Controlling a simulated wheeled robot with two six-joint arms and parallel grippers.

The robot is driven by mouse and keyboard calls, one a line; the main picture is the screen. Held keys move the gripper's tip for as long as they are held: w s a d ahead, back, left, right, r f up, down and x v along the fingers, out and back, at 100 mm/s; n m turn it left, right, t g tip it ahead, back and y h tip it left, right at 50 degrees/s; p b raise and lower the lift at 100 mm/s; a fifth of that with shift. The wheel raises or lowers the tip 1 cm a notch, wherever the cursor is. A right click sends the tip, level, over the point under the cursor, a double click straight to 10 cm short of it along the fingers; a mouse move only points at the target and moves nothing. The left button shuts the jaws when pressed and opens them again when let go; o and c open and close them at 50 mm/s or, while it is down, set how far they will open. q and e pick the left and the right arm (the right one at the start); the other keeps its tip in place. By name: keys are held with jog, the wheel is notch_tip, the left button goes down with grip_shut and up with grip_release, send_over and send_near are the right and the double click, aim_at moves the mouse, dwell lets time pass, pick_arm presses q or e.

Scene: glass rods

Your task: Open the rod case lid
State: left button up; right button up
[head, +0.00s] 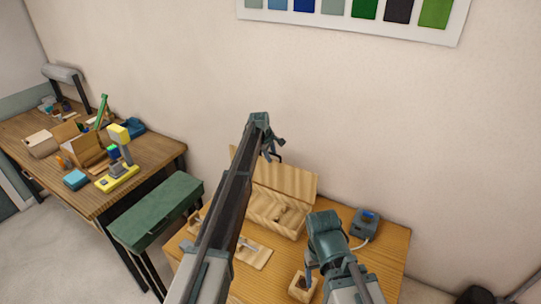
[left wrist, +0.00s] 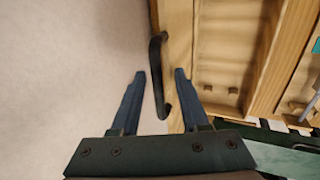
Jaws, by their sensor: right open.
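The wooden rod case (head: 268,215) stands on the right-hand table. Its lid (head: 290,181) is raised and stands steeply up at the back. My left gripper (head: 274,154) is at the lid's upper edge. In the left wrist view, the left gripper (left wrist: 160,75) is open, with the dark lid handle (left wrist: 156,58) between its fingers. A gap shows on each side of the handle. The lid's wood (left wrist: 178,35) is just right of the handle. My right gripper (head: 309,272) is low in front of the case, open; its fingertips are small and partly hidden.
A small wooden block (head: 301,290) is by my right gripper. A grey device (head: 364,224) with a cable stands right of the case. A wooden tray (head: 255,257) lies in front. A green bench (head: 155,210) and a cluttered table (head: 150,150) are left. The wall is close behind.

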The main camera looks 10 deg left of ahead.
pick_arm(q)
jog(key=shift+s+r, duration=0.15)
jog(key=p+v, duration=1.2)
jog(key=v, duration=0.1)
jog(key=shift+r+p, duration=0.3)
jog(key=shift+p, duration=0.05)
jog(key=shift+s, duration=0.1)
jog(key=s+d+f+m+g+b, duration=0.1)
jog(key=s+d+f+m+b, duration=0.3)
jog(key=s, duration=0.4)
jog(key=s+d+f+m+g+y+b, duration=0.1)
jog(key=s+d+f+m+b, duration=0.15)
jog(key=s+f+b, duration=0.45)
jog(key=s+d+f+m+g+b, duration=0.1)
jog(key=s+d+f+m+b, duration=0.2)
jog(key=s, duration=0.6)
jog(key=s+d+f+m+b, duration=0.1)
jog(key=s+f+m+b, duration=0.1)
jog(key=s, duration=0.5)
jog(key=s+d+f+m+g+y+b, duration=0.1)
jog(key=s+f+m+b, duration=0.2)
jog(key=s, duration=0.5)
jog(key=s+d+f+m+b, duration=0.1)
jog(key=s+f+m+b, duration=0.2)
jog(key=s+f, duration=0.3)
jog(key=shift+s+y+b, duration=0.4)
jog(key=shift+s+b, duration=0.25)
jog(key=shift+s, duration=0.25)
